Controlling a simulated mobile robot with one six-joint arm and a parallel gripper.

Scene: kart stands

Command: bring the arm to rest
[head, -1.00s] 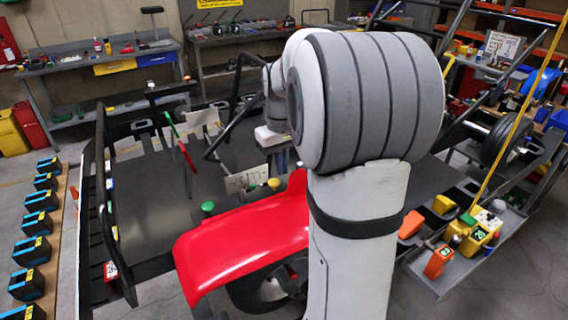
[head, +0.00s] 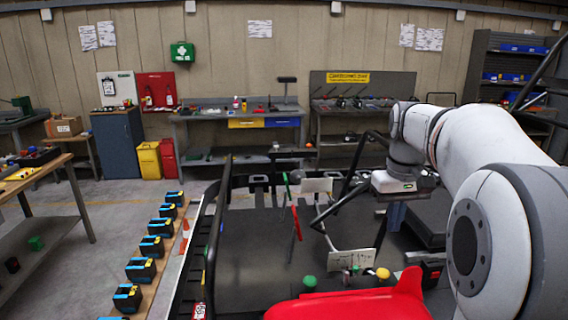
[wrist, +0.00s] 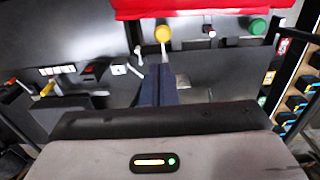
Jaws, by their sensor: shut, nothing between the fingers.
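My arm (head: 490,165) reaches in from the right of the head view and bends down over the kart. My gripper (head: 396,218) points down above the dark kart floor, behind the red bodywork (head: 350,303). In the wrist view my gripper (wrist: 158,72) shows as two dark fingers close together, with nothing between them. They hang over dark panels. A yellow knob (wrist: 162,34) and a green knob (wrist: 257,26) lie beyond the fingertips. I cannot tell how far the tips are from the surface below.
Several blue-and-black boxes (head: 141,270) line a wooden board left of the kart. The kart's black side rail (head: 218,235) and upright tubes stand near my gripper. A workbench (head: 240,117), yellow bin (head: 149,162) and blue cabinet (head: 117,143) stand behind. Grey floor is open at left.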

